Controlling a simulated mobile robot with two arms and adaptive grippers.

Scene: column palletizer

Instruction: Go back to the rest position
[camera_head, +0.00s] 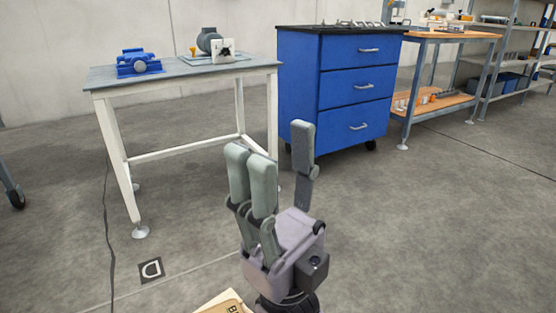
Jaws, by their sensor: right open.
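My right gripper (283,165) shows in the lower middle of the head view, raised with its fingers pointing up. Its grey fingers are spread apart, two on the left and one on the right, with nothing between them. It is open and empty, and appears in front of the blue drawer cabinet. My left gripper is not in the view. A corner of a light brown box (226,303) with dark print shows at the bottom edge, just left of my right wrist. Most of that box is out of the frame.
A white-legged table (118,83) carries a blue vise (138,64) and a grey machine (208,40). Right of it stands a blue drawer cabinet (345,90), then an orange-topped workbench (460,36) and shelving. A floor marker (151,269) lies front left. Open concrete floor spreads at right.

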